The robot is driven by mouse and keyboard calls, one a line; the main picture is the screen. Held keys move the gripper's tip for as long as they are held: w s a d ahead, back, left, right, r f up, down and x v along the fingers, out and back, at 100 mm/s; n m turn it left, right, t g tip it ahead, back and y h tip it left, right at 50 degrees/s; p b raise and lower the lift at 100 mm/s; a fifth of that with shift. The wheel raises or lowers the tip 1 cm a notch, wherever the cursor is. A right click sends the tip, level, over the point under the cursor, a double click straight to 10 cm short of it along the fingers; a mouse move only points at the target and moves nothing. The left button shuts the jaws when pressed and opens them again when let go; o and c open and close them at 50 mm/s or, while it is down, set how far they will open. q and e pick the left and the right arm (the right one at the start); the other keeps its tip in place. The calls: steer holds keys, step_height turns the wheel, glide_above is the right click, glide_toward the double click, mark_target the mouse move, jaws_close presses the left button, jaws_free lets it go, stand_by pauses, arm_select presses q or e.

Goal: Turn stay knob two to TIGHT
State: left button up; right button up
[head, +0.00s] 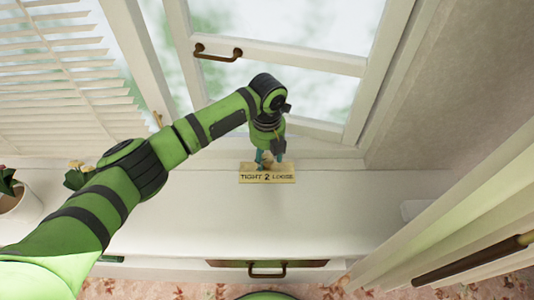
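A small pale plate (267,178) on the window sill reads "TIGHT 2 LOOSE". My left gripper (269,158) points down just behind this plate, at the place of stay knob two. Teal fingertips show there with a small tan bit between them, which may be part of the knob. The gripper and wrist cover most of the knob, so its turn position and whether the fingers press on it cannot be made out. My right gripper is not in view.
A window sash with a brown handle (217,52) stands behind my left arm. White blinds (55,75) hang at the left above a potted plant (18,205). Pale curtains (440,240) are at the right. The sill (170,215) in front of the plate is clear.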

mark_target(267, 159)
arm_select(q)
steer(key=shift+r, duration=0.1)
step_height(267, 159, up, 12)
stand_by(0.6)
stand_by(0.4)
